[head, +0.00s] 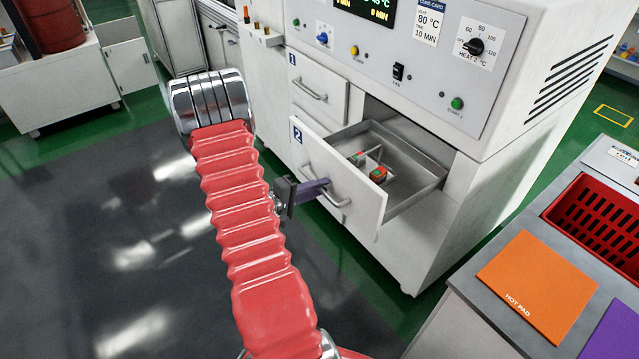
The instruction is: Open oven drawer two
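Oven drawer two (365,205), a white front marked "2" with a curved metal handle (343,203), is pulled out of the oven (480,170). Its grey metal tray shows inside, with small red-and-green items (378,173) and thin dividers in it. My gripper (326,187) has purple fingers and is at the handle, in front of the drawer. The fingers overlap the handle in this view, and I cannot tell whether they are closed around it. My red-sleeved arm comes up from the bottom of the picture.
Drawer one (318,88), above, looks shut. The oven panel has knobs, buttons and a display. At the right, a grey bench carries an orange hot pad (535,278), a purple pad (612,335) and a red crate (562,208). Dark floor is clear at the left.

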